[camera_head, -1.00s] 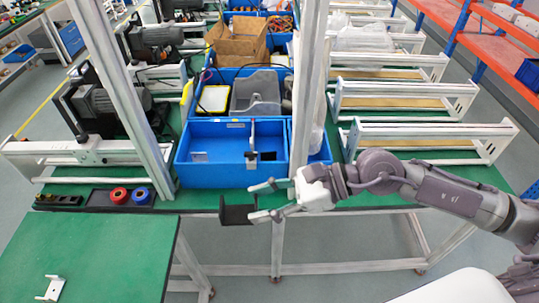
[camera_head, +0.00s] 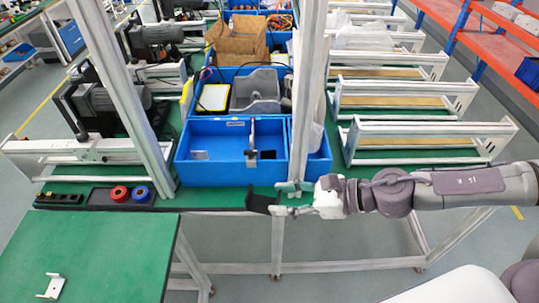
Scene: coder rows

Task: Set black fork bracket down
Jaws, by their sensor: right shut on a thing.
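The black fork bracket (camera_head: 261,202) is held in the fingers of my right gripper (camera_head: 286,198). The gripper reaches in from the right and is shut on the bracket's right side. The bracket is at the front edge of the green workbench, just in front of the blue bin (camera_head: 215,177). I cannot tell whether it touches the bench. A white fork bracket (camera_head: 50,286) lies on the nearer green table (camera_head: 95,250) at lower left. My left gripper is not in view.
A white upright post (camera_head: 301,100) stands close behind my right gripper. A black holder with a red and a blue ring (camera_head: 119,194) sits on the bench to the left. White frames (camera_head: 430,140) stand on the bench to the right. The near table is mostly clear.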

